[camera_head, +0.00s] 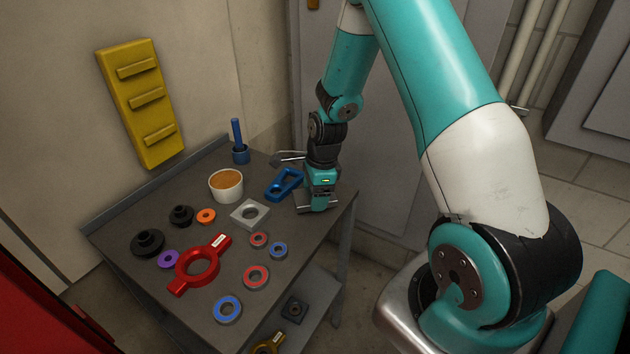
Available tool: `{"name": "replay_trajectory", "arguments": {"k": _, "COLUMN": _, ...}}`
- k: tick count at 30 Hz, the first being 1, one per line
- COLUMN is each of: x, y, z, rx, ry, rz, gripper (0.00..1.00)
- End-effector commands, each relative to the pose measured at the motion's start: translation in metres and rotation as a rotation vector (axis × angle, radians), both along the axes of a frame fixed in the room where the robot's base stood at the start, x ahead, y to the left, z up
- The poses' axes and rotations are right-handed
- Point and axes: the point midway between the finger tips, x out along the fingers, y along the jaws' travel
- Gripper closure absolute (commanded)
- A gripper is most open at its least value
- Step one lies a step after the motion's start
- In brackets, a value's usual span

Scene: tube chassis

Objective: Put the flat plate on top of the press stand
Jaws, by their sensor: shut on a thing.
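My gripper (318,207) is at the right edge of the grey table, pointing down. A thin pale grey piece (304,210) shows at its fingertips. It looks like the flat plate, seen nearly edge-on, and the gripper is shut on it. The fingers hide part of it, and I cannot tell whether it touches the table. I cannot identify the press stand with certainty. A grey metal piece (288,158) stands behind my wrist and is partly hidden by it. A grey square block with a round hole (241,218) lies left of my gripper.
A blue link (272,194) lies just left of my gripper. A white cup (226,196), a blue holder with a rod (240,157), a red ring with handles (181,283) and several coloured rings fill the table (125,270). A lower shelf (325,296) holds more parts.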

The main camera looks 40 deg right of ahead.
Motion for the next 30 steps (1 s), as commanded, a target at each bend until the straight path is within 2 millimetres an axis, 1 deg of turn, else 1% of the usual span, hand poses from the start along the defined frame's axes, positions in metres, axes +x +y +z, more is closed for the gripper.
{"name": "replay_trajectory", "arguments": {"k": 1, "x": 0.0, "y": 0.0, "z": -0.005, "rx": 0.001, "ry": 0.0, "rz": 0.0, "gripper": 0.92}}
{"name": "replay_trajectory", "arguments": {"k": 4, "x": 0.001, "y": 0.0, "z": -0.012, "rx": 0.0, "ry": -0.002, "rz": 0.0, "gripper": 0.92}}
{"name": "replay_trajectory", "arguments": {"k": 16, "x": 0.001, "y": 0.0, "z": -0.017, "rx": 0.0, "ry": -0.003, "rz": 0.0, "gripper": 0.92}}
{"name": "replay_trajectory", "arguments": {"k": 17, "x": 0.0, "y": 0.0, "z": -0.017, "rx": 0.0, "ry": -0.001, "rz": 0.0, "gripper": 0.27}}
{"name": "replay_trajectory", "arguments": {"k": 18, "x": 0.0, "y": 0.0, "z": -0.017, "rx": 0.0, "ry": -0.001, "rz": 0.0, "gripper": 0.17}}
{"name": "replay_trajectory", "arguments": {"k": 19, "x": 0.0, "y": 0.0, "z": -0.017, "rx": 0.0, "ry": -0.001, "rz": 0.0, "gripper": 0.1}}
{"name": "replay_trajectory", "arguments": {"k": 20, "x": 0.0, "y": 0.0, "z": -0.017, "rx": 0.0, "ry": -0.001, "rz": 0.0, "gripper": 0.06}}
{"name": "replay_trajectory", "arguments": {"k": 27, "x": 0.0, "y": 0.0, "z": -0.016, "rx": 0.0, "ry": -0.001, "rz": 0.0, "gripper": 0.06}}
{"name": "replay_trajectory", "arguments": {"k": 30, "x": 0.0, "y": 0.0, "z": -0.012, "rx": -0.001, "ry": -0.002, "rz": 0.0, "gripper": 0.06}}
